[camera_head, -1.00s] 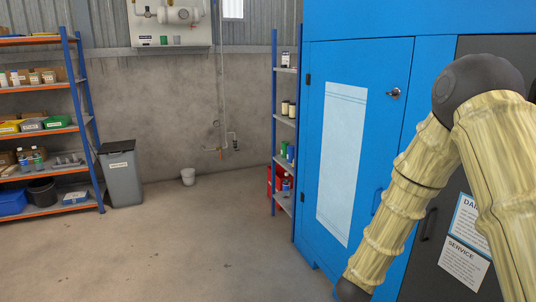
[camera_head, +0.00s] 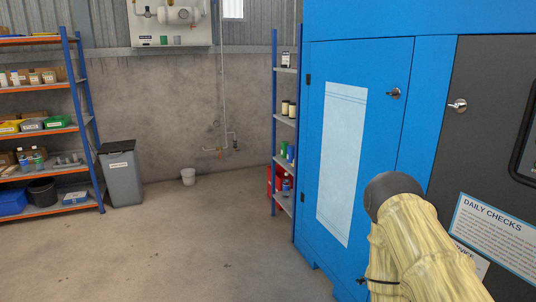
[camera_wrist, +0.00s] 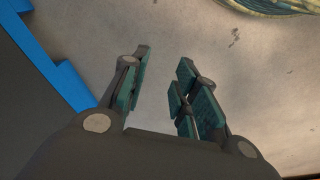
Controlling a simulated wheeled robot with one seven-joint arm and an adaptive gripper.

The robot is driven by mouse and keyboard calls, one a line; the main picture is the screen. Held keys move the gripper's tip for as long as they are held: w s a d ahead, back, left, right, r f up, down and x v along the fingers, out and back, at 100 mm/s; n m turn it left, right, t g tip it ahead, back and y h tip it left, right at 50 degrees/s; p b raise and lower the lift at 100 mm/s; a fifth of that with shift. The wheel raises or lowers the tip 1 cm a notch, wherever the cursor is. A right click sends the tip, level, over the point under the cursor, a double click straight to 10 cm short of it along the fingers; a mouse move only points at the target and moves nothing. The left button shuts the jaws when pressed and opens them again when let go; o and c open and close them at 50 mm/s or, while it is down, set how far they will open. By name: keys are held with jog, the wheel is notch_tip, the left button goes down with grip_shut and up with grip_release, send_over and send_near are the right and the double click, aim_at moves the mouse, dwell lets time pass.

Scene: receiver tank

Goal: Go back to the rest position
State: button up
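My gripper (camera_wrist: 162,85) shows in the wrist view with its two teal-padded fingers spread apart. Nothing is between them, and bare concrete floor lies beyond. The gripper itself is out of the head view. There my arm, in a pale ribbed cover with a dark joint, is folded low at the right, in front of the blue cabinet.
The blue cabinet (camera_head: 400,60) with a dark panel fills the right side. A narrow shelf (camera_head: 285,120) stands beside it. A stocked shelf (camera_head: 40,130) and grey bin (camera_head: 121,175) are at the left. The middle floor (camera_head: 190,240) is clear.

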jog(key=s+g, duration=0.1)
jog(key=s, duration=0.5)
notch_tip(320, 180, up, 14)
jog(key=w+p, duration=0.1)
jog(key=p, duration=1.3)
jog(key=shift+n, duration=0.3)
